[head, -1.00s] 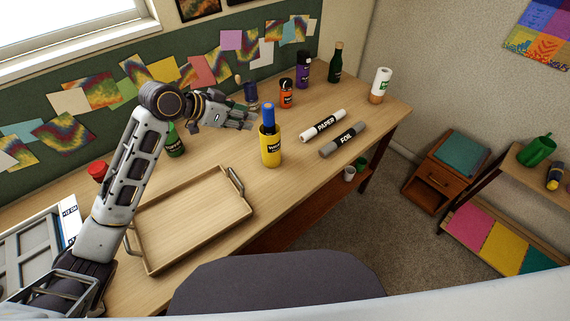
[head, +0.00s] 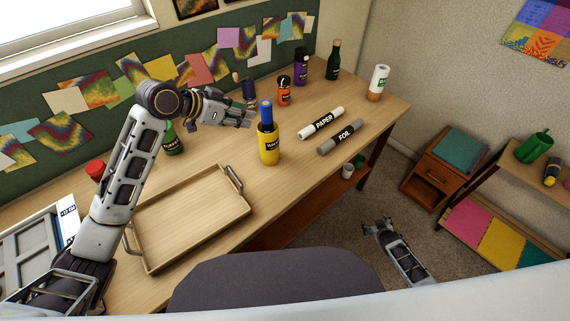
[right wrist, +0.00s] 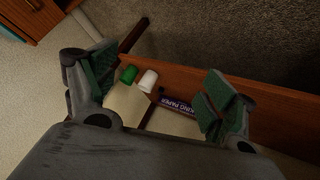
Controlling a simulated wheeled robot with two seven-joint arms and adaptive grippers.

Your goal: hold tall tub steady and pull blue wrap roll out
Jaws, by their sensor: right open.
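The tall yellow tub (head: 268,147) stands upright on the table, right of the wooden tray. The blue wrap roll (head: 266,113) stands in it, its upper part sticking out above the rim. My left gripper (head: 247,114) is to the left of and behind the roll, fingers pointing right, apart from the tub; it looks open and empty. My right gripper (head: 377,226) is low beyond the table's front edge, far right of the tub. In the right wrist view my right gripper (right wrist: 160,92) is open with nothing between its fingers; tub and roll are out of that view.
Paper (head: 320,123) and foil (head: 343,143) rolls lie right of the tub. Orange (head: 284,95), purple (head: 302,67) and green (head: 334,62) containers stand behind. The wooden tray (head: 236,196) is front left. White (right wrist: 148,80) and green (right wrist: 128,74) roll ends show below the table.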

